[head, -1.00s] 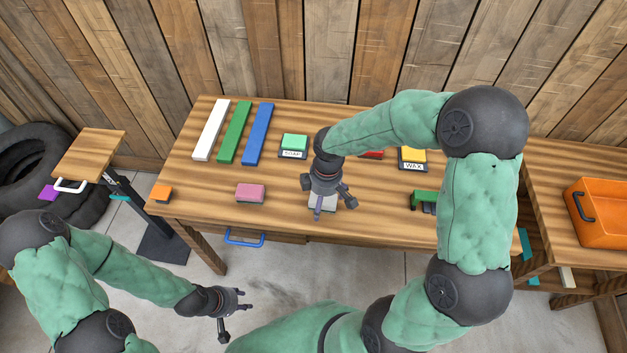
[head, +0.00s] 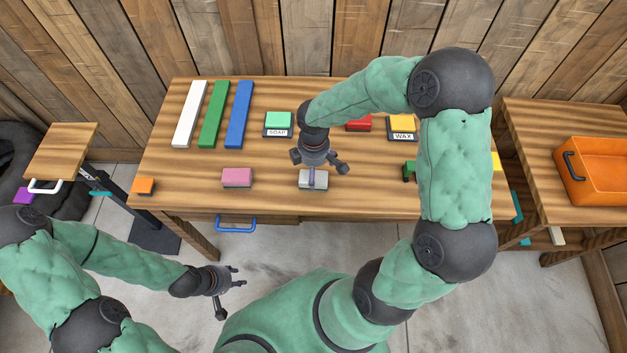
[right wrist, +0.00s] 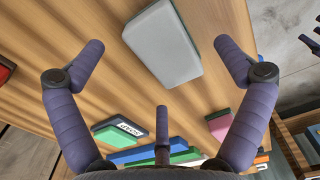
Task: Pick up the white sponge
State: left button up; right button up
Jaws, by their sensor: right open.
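My left gripper (head: 231,290) is open and empty, low in front of the workbench, away from the sponge.
A pink sponge (head: 237,177) lies left of the white one, and an orange block (head: 145,186) at the left edge. Behind are the SOAP pad (head: 278,122), a red block (head: 358,124) and the WAX pad (head: 402,125). A green brush (head: 408,171) stands right, partly behind my arm.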

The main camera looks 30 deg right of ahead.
notch_tip(320, 180, down, 3)
jog(key=shift+w+d+f+b, duration=0.1)
jog(key=shift+w+f+b, duration=0.1)
jog(key=shift+b, duration=0.35)
jog(key=shift+s, duration=0.1)
jog(key=c, duration=1.2)
jog(key=shift+r, duration=0.15)
jog(key=shift+r, duration=0.2)
notch_tip(320, 180, up, 3)
jog(key=shift+s+r+p, duration=0.1)
jog(key=shift+r+p, duration=0.05)
jog(key=shift+p, duration=0.95)
jog(key=s+a+r+p, duration=0.1)
jog(key=s+a+r, duration=0.2)
jog(key=s+a+r+p, duration=0.1)
jog(key=s+a+r, duration=0.1)
jog(key=s+r, duration=0.1)
jog(key=s+a+r+p, duration=0.1)
jog(key=s+a+r, duration=0.2)
jog(key=s, duration=0.2)
jog(key=shift+a+p, duration=0.35)
jog(key=shift+w, duration=0.1)
